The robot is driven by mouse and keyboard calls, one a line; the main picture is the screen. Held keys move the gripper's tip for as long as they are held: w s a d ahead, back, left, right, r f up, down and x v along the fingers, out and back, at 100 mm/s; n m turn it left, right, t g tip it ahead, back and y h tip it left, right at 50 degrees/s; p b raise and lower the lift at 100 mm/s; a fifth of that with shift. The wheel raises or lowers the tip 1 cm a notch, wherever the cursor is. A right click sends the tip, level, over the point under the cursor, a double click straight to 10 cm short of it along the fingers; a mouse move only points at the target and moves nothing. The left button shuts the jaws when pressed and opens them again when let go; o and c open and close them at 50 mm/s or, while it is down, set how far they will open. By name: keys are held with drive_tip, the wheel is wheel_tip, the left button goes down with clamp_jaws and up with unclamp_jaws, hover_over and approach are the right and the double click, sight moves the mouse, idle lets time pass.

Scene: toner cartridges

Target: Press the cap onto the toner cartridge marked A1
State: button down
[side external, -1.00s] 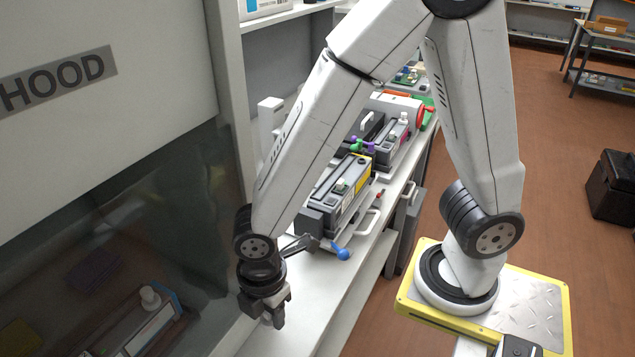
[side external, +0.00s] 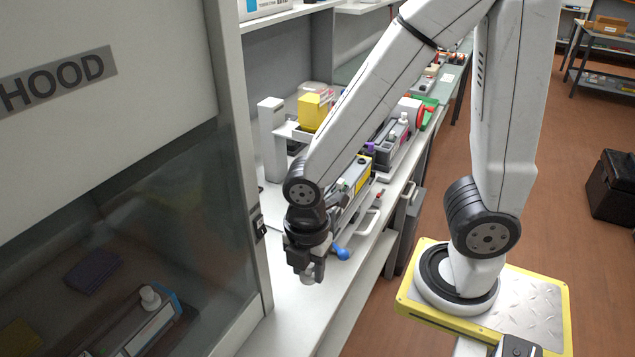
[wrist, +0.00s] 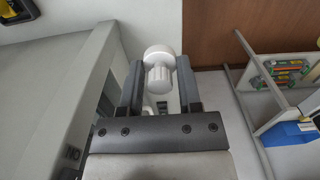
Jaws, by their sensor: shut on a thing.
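My gripper (side external: 307,272) is above the white bench near the hood's edge, pointing down. In the wrist view, my gripper (wrist: 160,80) is shut on a white cap (wrist: 159,57) with a round, wide end and a ribbed part. Behind the hood's glass at lower left, a toner cartridge (side external: 143,325) has a white top piece. A grey cartridge with a yellow label (side external: 361,172) lies on the bench behind my arm, partly hidden. Another grey cartridge (side external: 392,146) lies beyond it. I cannot read an A1 mark on any of them.
The hood (side external: 100,90) fills the left side. A blue-ended handle (side external: 341,253) lies close beside my gripper. A yellow box (side external: 314,110) stands on a grey stand at the back. The bench (side external: 285,332) is clear in front of my gripper.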

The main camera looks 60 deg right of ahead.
drive_tip(key=w+d+f+m, duration=0.1)
drive_tip(key=w+d+m, duration=0.3)
drive_tip(key=w+m, duration=0.45)
drive_tip(key=w+d+m, duration=0.4)
drive_tip(key=w+m, duration=0.4)
drive_tip(key=m, duration=0.2)
wheel_tip(320, 180, up, 9)
drive_tip(key=n, duration=0.5)
hover_over(362, 160)
drive_tip(key=shift+f, duration=0.1)
drive_tip(key=shift+f, duration=0.15)
drive_tip(key=shift+f, duration=2.35)
drive_tip(key=shift+f, duration=0.85)
drive_tip(key=shift+c, duration=1)
unclamp_jaws()
